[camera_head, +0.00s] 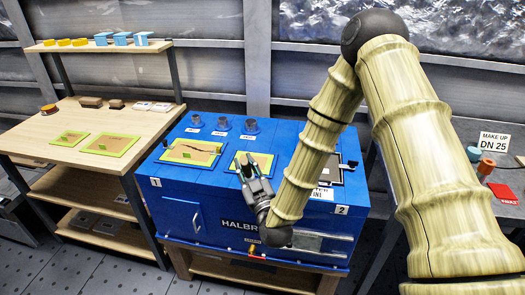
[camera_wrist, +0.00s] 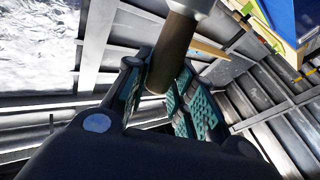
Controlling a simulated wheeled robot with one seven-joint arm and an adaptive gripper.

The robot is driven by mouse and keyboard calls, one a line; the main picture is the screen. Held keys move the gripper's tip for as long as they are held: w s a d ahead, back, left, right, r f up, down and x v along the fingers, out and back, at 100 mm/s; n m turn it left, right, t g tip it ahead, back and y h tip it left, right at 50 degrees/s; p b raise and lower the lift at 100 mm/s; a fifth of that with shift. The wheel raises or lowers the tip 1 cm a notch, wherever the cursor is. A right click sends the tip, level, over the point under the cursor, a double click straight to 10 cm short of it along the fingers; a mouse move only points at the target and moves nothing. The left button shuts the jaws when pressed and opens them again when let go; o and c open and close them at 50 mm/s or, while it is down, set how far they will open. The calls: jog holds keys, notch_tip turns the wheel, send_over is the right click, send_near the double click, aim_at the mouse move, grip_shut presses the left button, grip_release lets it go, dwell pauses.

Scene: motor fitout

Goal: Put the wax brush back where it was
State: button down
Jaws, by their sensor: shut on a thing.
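My gripper (camera_head: 252,172) is over the top of the blue HALBR-marked cabinet (camera_head: 210,180), close to a green-framed panel (camera_head: 262,159). In the wrist view my gripper (camera_wrist: 168,88) has its teal ridged fingers on either side of a brown round handle with a pale grey collar, seemingly the wax brush (camera_wrist: 172,52). The brush's far end is out of the wrist view, and the brush is hard to make out in the head view. Three dark cups (camera_head: 223,124) with small white labels stand in a row at the cabinet's back edge.
Another green-framed panel (camera_head: 193,152) lies on the cabinet's left half, with a dark line across it. A wooden bench (camera_head: 70,126) at left bears brown blocks (camera_head: 91,102) and two green-edged panels (camera_head: 112,142). A shelf (camera_head: 100,45) above holds yellow and blue pieces.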

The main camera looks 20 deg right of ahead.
jog(key=s+a+f+n+y, duration=0.1)
jog(key=s+a+y, duration=0.2)
jog(key=a, duration=0.3)
jog(key=shift+s+a+f+g, duration=0.25)
jog(key=shift+s+a+g, duration=0.15)
jog(key=shift+s, duration=0.35)
